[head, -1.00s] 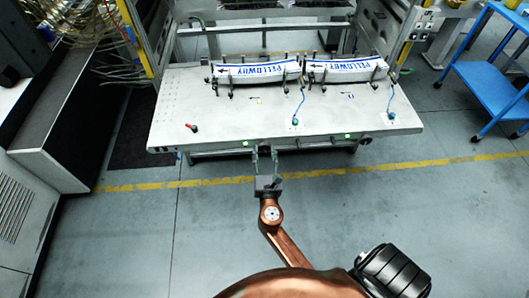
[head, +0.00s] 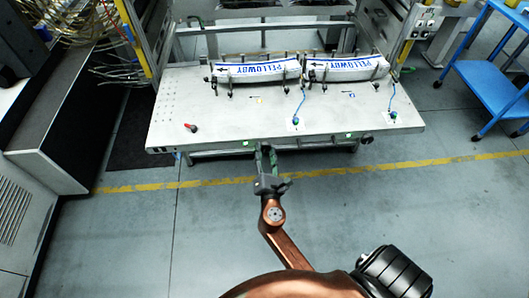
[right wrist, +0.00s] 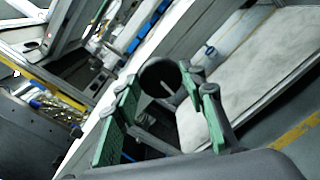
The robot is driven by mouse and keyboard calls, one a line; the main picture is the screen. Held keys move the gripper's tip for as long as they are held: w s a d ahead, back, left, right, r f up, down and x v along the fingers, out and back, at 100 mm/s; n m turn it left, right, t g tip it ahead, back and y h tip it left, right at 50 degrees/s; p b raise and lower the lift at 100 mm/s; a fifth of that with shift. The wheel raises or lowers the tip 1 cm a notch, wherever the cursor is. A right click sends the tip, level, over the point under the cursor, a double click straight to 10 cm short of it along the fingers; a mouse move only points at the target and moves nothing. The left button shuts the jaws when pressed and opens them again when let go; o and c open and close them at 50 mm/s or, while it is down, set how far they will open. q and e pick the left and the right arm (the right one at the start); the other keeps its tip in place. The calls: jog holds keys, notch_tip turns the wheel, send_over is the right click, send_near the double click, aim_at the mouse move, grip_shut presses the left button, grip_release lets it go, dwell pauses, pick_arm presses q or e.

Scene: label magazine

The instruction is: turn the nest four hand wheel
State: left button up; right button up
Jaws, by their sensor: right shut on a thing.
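My right gripper (head: 266,152) is at the front edge of the table, a little left of the edge's middle. Its green-padded fingers also show in the right wrist view (right wrist: 162,112). They are shut on a dark round hand wheel (right wrist: 160,74), which sits between and just beyond the pads. In the head view the gripper mostly hides this wheel. A second dark hand wheel (head: 366,138) is on the front edge farther right. I cannot read any nest number. My left gripper is not in view.
The light grey table (head: 215,115) carries two white "PELLOWBY" label stacks (head: 258,72) (head: 345,68) between dark posts. A red-tipped knob (head: 191,127) is at the left. A blue trolley (head: 487,85) stands at the right. The floor before the table is clear.

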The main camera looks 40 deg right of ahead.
jog(key=shift+f+m, duration=0.1)
jog(key=shift+m, duration=0.6)
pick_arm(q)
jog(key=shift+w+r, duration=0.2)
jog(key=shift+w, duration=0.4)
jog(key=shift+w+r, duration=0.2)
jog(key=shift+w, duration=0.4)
pick_arm(e)
jog(key=shift+m, duration=0.3)
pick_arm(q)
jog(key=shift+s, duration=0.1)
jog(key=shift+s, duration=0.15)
pick_arm(e)
jog(key=o, duration=0.8)
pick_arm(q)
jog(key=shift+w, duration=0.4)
pick_arm(e)
jog(key=o, duration=0.4)
jog(key=shift+c, duration=0.2)
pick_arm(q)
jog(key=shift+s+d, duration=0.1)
pick_arm(e)
notch_tip(320, 180, up, 10)
